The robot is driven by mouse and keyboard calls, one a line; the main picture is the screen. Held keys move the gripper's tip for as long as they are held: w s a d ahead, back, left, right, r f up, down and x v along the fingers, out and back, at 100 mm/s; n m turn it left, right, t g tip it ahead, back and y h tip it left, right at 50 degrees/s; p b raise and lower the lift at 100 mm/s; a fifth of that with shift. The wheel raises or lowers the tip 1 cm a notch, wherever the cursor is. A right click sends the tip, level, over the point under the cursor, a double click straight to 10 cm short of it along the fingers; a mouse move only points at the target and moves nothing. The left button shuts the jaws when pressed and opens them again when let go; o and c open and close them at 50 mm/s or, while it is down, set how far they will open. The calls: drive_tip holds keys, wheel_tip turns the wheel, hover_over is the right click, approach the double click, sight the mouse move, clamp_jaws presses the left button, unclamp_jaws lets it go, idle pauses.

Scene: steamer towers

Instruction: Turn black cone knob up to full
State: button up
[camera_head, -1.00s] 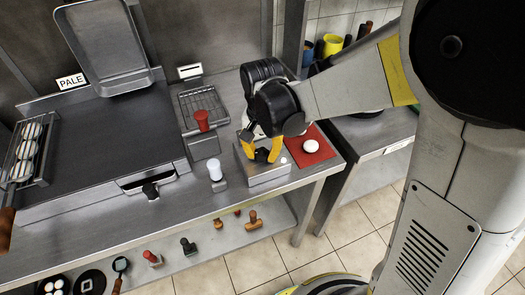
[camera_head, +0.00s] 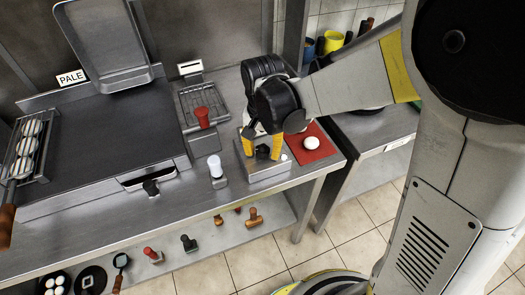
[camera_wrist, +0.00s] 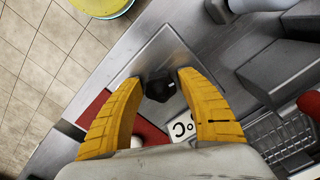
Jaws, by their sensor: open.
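The black knob (camera_wrist: 158,87) stands on a grey metal control box (camera_wrist: 165,50). In the wrist view it lies between the two yellow fingertips, with gaps beside it. My gripper (camera_wrist: 160,80) is open, its fingers on either side of the knob and not clearly touching it. In the head view my gripper (camera_head: 262,146) is over the box, which sits near the counter's front edge. The knob is a dark shape between the fingers there, partly hidden by the arm. A label with a round mark (camera_wrist: 182,128) lies near one finger in the wrist view.
A red mat (camera_head: 322,152) with a white round object (camera_head: 312,143) lies right of the box. A white-topped post (camera_head: 216,167), a red-topped post (camera_head: 202,117) and a wire rack (camera_head: 196,101) stand left. A dark griddle (camera_head: 100,140) fills the counter's left.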

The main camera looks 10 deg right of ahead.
drive_tip(key=n, duration=0.5)
drive_tip(key=n, duration=0.6)
drive_tip(key=shift+n, duration=0.4)
drive_tip(key=n, duration=0.5)
drive_tip(key=n, duration=0.6)
drive_tip(key=shift+b, duration=0.3)
